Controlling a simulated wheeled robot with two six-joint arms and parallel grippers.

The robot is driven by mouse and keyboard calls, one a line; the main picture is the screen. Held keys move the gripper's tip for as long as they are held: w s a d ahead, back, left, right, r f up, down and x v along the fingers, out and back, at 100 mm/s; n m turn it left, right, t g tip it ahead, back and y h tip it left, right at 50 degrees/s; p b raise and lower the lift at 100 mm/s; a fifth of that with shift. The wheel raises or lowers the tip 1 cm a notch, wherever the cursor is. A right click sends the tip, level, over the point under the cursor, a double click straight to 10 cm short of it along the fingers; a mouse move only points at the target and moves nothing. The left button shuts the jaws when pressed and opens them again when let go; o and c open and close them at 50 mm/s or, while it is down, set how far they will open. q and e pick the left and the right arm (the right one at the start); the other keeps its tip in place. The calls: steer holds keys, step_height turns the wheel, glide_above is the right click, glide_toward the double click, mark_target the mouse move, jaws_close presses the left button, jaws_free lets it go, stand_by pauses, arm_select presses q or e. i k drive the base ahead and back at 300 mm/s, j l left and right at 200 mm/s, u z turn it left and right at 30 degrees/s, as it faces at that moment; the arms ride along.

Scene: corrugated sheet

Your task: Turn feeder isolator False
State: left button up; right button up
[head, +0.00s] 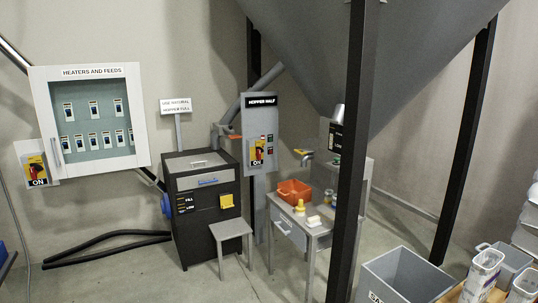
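Two isolator-type switches show in the head view, and no label tells which is the feeder isolator. One is a red and yellow rotary switch (37,167) on a small grey box at the lower left of the "HEATERS AND FEEDS" cabinet (142,110). The other is a red and yellow rotary switch (257,150) on the grey "HOPPER HALF" panel (262,115). Both have an "ON" label beneath. The exact angle of their handles is too small to tell. Neither of my grippers is in view.
A black and grey machine (205,245) stands between the two panels, with a grey stool (231,228) before it. A grey workbench (317,231) carries an orange bin (293,191). A dark post (350,180) and grey crate (405,278) stand right. Black pipes (105,247) lie left.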

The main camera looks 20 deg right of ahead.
mark_target(258, 150)
steer(key=i+z, duration=0.15)
steer(key=z, duration=0.3)
steer(key=i+z, duration=0.15)
steer(key=z, duration=0.35)
steer(key=i+j+z, duration=0.8)
steer(key=i+j, duration=0.6)
steer(key=j, duration=0.3)
steer(key=i+j+z, duration=0.1)
steer(key=i+j, duration=0.35)
steer(key=j, duration=0.3)
steer(key=i+j, duration=0.2)
steer(key=j, duration=0.15)
steer(key=i+j, duration=0.25)
steer(key=j, duration=0.15)
steer(key=i+j+z, duration=0.1)
steer(key=j, duration=0.3)
steer(key=i, duration=0.1)
